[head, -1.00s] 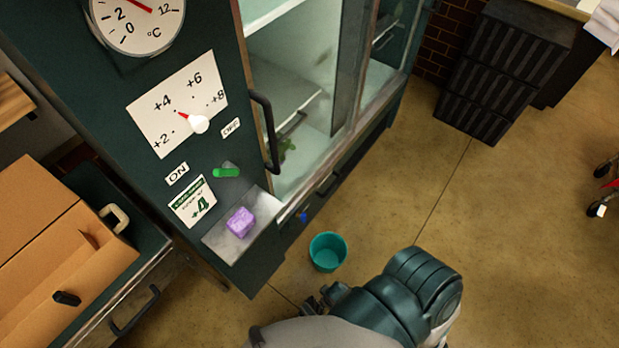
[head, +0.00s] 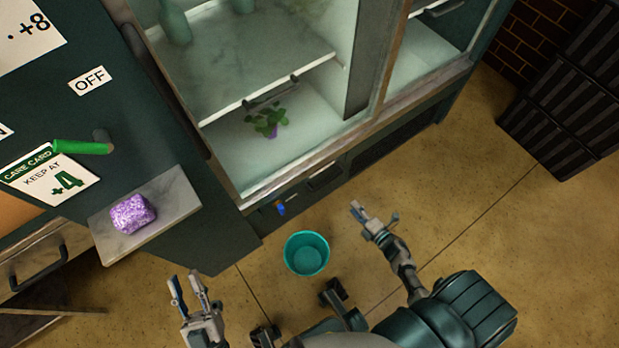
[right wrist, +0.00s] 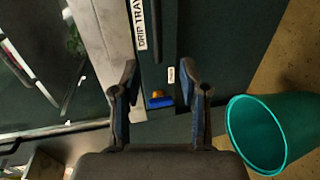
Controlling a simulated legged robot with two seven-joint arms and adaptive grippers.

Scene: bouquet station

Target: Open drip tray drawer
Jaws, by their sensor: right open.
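The drip tray drawer shows in the right wrist view as a dark front with a white "DRIP TRA…" label (right wrist: 139,24), cut off at the top edge. In the head view its front (head: 325,176) lies low on the cabinet, below the glass door, and looks shut. A blue tap (head: 281,208) sits low at the cabinet's near end; it also shows in the right wrist view (right wrist: 159,102). My right gripper (head: 375,214) is open and empty, in front of the cabinet, its fingers (right wrist: 158,75) pointing toward the front. My left gripper (head: 189,284) is open and empty, below the marble shelf.
A teal bucket (head: 306,266) stands on the floor between my grippers, beside the right one in the wrist view. A purple block (head: 132,213) rests on the marble shelf (head: 175,205). Dark crates (head: 570,115) stand at the right.

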